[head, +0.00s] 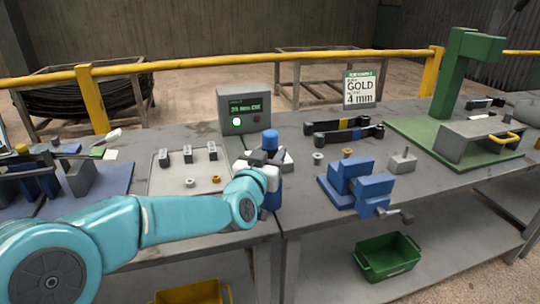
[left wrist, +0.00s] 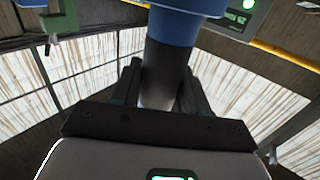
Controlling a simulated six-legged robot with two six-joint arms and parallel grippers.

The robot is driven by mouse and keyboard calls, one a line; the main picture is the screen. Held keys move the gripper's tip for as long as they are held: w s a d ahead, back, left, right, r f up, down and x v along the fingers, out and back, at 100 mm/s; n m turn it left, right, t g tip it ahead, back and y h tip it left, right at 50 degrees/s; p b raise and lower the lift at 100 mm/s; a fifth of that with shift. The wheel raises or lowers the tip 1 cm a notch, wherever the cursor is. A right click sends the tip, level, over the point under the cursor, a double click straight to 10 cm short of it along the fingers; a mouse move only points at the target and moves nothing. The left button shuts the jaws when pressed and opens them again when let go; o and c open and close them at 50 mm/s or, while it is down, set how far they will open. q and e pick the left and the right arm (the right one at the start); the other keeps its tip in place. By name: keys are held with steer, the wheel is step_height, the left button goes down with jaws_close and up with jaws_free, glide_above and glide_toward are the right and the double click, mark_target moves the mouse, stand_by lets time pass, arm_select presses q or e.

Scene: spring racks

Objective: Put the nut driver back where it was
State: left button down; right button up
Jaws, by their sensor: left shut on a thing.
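My left gripper (head: 266,157) is shut on the nut driver, which stands roughly upright over the bench in front of the grey display box. The driver's blue top (head: 270,138) shows above the fingers in the head view. More blue (head: 273,200) shows below my wrist, but I cannot tell whether it belongs to the driver. In the left wrist view the driver's dark cylindrical part (left wrist: 165,72) is between the two fingers (left wrist: 160,88), with a blue part above it. My gripper and wrist hide the driver's lower end. My right gripper is not in view.
A grey tray (head: 160,180) with small fixtures is to the left. The display box (head: 244,113) stands behind. A blue vise (head: 360,185), nuts and black-handled tools (head: 343,130) are to the right. A green press (head: 462,75) stands far right.

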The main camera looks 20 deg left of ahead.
arm_select(q)
steer(key=c, duration=0.6)
jaws_free()
steer(key=shift+w+f, duration=0.1)
steer(key=shift+f, duration=0.05)
steer(key=shift+o, duration=0.2)
steer(key=s, duration=1.2)
steer(key=shift+a+b, duration=0.15)
steer(key=shift+b, duration=0.25)
